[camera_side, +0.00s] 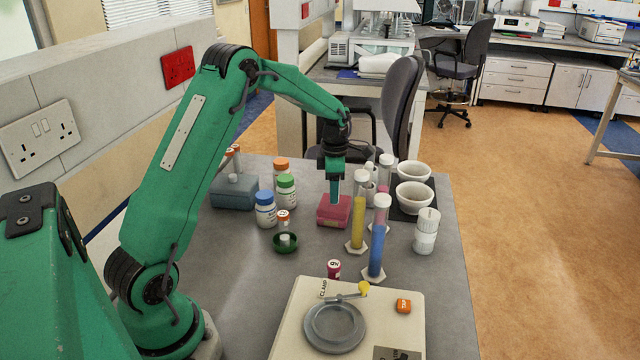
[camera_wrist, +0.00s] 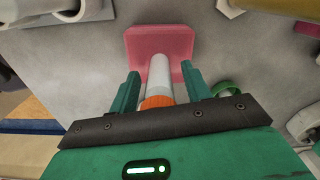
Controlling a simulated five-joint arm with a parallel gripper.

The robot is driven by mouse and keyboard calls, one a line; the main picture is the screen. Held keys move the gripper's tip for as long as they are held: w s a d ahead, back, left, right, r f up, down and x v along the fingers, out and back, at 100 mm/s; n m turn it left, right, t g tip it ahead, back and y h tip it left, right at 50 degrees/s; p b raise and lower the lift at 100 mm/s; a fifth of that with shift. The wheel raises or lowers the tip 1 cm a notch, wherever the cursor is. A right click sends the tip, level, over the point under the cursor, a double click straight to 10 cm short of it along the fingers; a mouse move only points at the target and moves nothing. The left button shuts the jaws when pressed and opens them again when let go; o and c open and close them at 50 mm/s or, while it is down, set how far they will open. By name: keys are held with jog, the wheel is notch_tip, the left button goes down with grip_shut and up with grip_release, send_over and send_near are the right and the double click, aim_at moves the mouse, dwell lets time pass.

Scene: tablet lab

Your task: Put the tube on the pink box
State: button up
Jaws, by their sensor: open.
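The pink box (camera_side: 328,214) sits on the grey table, below my gripper (camera_side: 334,198) in the side view. The wrist view shows the pink box (camera_wrist: 137,45) past the fingertips. A white tube (camera_wrist: 160,82) with an orange cap lies between my two green fingers (camera_wrist: 161,70), its far end over the pink box. The fingers are open, with a gap on each side of the tube. In the side view the tube is hidden behind my fingers, so I cannot tell how it rests on the box.
Yellow (camera_side: 358,215) and blue (camera_side: 379,240) cylinders stand close to the right. Capped bottles (camera_side: 265,210) and a green dish (camera_side: 285,243) are to the left. White bowls (camera_side: 413,197) stand on a dark mat. A balance-like device (camera_side: 300,325) is in front.

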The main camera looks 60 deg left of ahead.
notch_tip(320, 180, up, 12)
jog(key=shift+r, duration=0.1)
dwell(0.5)
dwell(0.5)
jog(key=shift+s+d+r+m, duration=0.15)
jog(key=shift+d+r+m, duration=0.15)
jog(key=shift+r, duration=0.05)
jog(key=s+d+r+m+t, duration=0.3)
jog(key=s+d+r+m, duration=0.5)
jog(key=s+d+m, duration=0.4)
jog(key=s+d+f+m+t, duration=0.1)
jog(key=s+d+m, duration=0.2)
jog(key=s+m, duration=0.4)
jog(key=s+d+f+m+t, duration=0.1)
jog(key=s+d+f+m, duration=0.1)
jog(key=s+m, duration=0.5)
jog(key=d+m, duration=0.1)
jog(key=m, duration=0.1)
jog(key=shift+d+f+m+t, duration=0.15)
jog(key=shift+f+m+t, duration=0.05)
jog(key=shift+m+t, duration=0.1)
